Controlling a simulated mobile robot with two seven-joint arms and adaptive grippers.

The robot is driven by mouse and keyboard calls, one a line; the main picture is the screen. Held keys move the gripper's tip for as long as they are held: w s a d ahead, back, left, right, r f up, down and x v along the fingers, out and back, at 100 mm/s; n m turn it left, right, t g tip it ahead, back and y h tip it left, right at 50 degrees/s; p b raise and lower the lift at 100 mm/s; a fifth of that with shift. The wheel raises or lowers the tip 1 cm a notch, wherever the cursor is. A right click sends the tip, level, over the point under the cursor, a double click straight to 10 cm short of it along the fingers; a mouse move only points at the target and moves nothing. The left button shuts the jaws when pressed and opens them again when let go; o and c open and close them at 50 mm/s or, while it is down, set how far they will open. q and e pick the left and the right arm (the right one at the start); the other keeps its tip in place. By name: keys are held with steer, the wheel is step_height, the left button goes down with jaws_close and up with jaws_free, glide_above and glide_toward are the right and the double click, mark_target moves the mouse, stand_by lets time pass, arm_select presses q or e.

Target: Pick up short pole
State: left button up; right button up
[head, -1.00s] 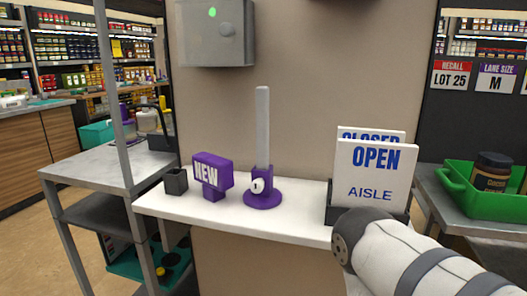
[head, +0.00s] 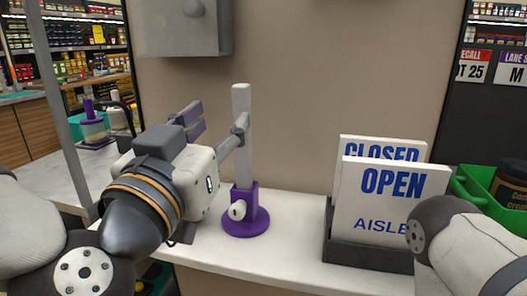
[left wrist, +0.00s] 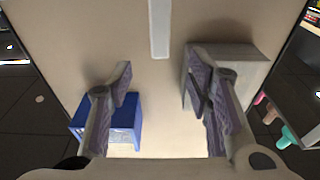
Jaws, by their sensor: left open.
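The short pole (head: 241,135) is a pale grey upright bar standing in a purple round-based holder (head: 246,225) on the white counter. My left gripper (head: 217,123) is open beside the upper part of the pole, one finger to its left and the other overlapping the pole in the head view. In the left wrist view the pole (left wrist: 160,28) hangs from the top edge, its end short of the gap between the open fingers (left wrist: 158,86). I cannot tell whether a finger touches it. Only a link of my right arm shows; its gripper is out of view.
A grey holder (head: 370,254) with OPEN and CLOSED signs (head: 385,195) stands on the counter (head: 290,240) right of the pole. A grey box (head: 185,25) is on the wall panel above. A green bin (head: 485,195) is at the right. Counter between pole and signs is clear.

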mark_target(239, 106)
arm_select(q)
steer(key=x, duration=0.3)
steer(key=f+b+x, duration=0.1)
steer(key=x, duration=0.7)
steer(key=shift+w+f, duration=0.1)
steer(key=shift+f, duration=0.05)
arm_select(e)
steer(key=s+f+g, duration=0.1)
steer(key=s+f, duration=0.1)
steer(key=shift+s+f, duration=0.1)
steer(key=shift+s, duration=0.25)
arm_select(q)
jaws_close()
